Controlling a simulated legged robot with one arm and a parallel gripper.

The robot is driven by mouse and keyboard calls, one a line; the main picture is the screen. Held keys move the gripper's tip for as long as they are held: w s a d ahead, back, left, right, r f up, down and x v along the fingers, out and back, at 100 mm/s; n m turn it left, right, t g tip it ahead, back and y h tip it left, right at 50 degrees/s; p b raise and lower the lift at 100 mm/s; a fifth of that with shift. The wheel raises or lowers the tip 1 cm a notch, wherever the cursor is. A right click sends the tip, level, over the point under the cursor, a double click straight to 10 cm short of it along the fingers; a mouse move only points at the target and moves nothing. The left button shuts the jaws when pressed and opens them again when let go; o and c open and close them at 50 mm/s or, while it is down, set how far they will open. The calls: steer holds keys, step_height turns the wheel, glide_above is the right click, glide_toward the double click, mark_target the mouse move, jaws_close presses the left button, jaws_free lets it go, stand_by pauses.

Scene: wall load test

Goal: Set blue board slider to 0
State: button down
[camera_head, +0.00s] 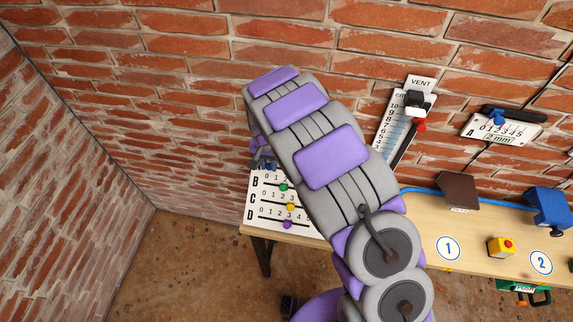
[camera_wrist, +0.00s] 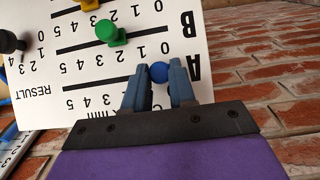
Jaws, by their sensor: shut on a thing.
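The white slider board (camera_head: 258,212) stands behind my arm at the left end of the bench, with rows B, C and D showing in the head view. In the wrist view the board (camera_wrist: 40,108) appears upside down. The round blue slider (camera_wrist: 158,72) is on row A near the A letter, toward the low-number end. My gripper (camera_wrist: 160,84) is shut on it, with a finger on each side. The fingers hide the numbers nearest the knob, so its exact reading cannot be told. In the head view my gripper (camera_head: 263,163) is at the board's top left, and the blue slider is hidden.
The green slider (camera_head: 283,187), yellow slider (camera_head: 290,207) and purple slider (camera_head: 287,224) sit close by on lower rows. A VENT scale (camera_head: 393,125) and a small gauge (camera_head: 497,129) are on the brick wall.

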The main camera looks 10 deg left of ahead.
steer(key=shift+w+a+r, duration=0.1)
steer(key=shift+a, duration=0.55)
steer(key=c, duration=1.4)
jaws_free()
steer(key=o, duration=0.5)
steer(key=shift+a, duration=0.35)
steer(key=shift+d, duration=0.15)
steer(key=shift+r, duration=0.15)
steer(key=r, duration=1.6)
steer(key=shift+a+r, duration=0.2)
steer(key=shift+r, duration=0.15)
